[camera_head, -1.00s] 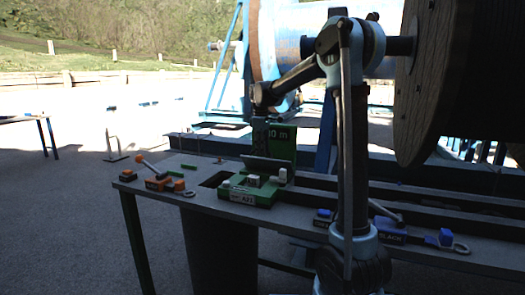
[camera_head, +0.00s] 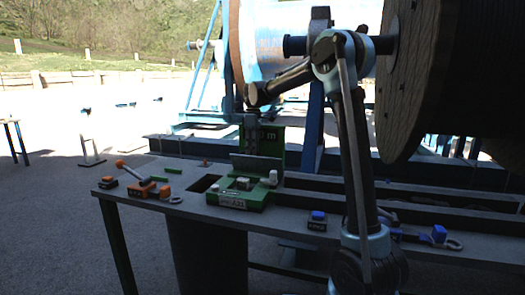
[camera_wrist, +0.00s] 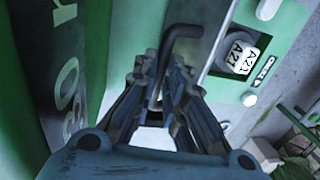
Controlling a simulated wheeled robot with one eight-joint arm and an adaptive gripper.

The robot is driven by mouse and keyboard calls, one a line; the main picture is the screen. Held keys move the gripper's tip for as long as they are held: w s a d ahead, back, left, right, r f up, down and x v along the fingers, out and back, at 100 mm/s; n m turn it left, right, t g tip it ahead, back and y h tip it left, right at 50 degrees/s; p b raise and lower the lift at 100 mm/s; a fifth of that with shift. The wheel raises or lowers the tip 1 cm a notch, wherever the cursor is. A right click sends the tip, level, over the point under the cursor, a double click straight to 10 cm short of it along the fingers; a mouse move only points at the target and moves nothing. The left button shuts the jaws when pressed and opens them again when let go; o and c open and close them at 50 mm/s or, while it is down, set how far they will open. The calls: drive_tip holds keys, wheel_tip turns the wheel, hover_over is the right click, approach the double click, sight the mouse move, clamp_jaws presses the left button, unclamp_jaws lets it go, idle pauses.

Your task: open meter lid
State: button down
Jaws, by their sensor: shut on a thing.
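The green meter (camera_head: 258,197) sits on the workbench, left of my arm. It has an upright green panel with white lettering ending in "m" (camera_head: 268,140) and a grey plate (camera_head: 255,165) in front of it. My gripper (camera_head: 250,142) is in front of the panel, its tips hard to make out there. In the wrist view my gripper (camera_wrist: 157,78) is shut on a dark bent handle (camera_wrist: 183,32) beside the green panel (camera_wrist: 95,45). A round knob with an "A21" label (camera_wrist: 238,55) lies to the right. Which part is the lid is unclear.
The workbench (camera_head: 285,220) has a dark cutout left of the meter. An orange-handled tool (camera_head: 145,188) lies left. A blue-topped block (camera_head: 318,218) and blue tool (camera_head: 438,235) lie right. A large cable reel (camera_head: 425,75) stands behind.

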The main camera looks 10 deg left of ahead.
drive_tip(key=shift+w+d, duration=0.1)
idle(0.3)
drive_tip(key=c, duration=1.7)
unclamp_jaws()
drive_tip(key=shift+o, duration=0.2)
drive_tip(key=shift+r, duration=0.15)
wheel_tip(320, 180, up, 12)
drive_tip(key=w, duration=0.2)
drive_tip(key=shift+d+f, duration=0.15)
drive_tip(key=shift+f, duration=0.1)
drive_tip(key=shift+s, duration=0.2)
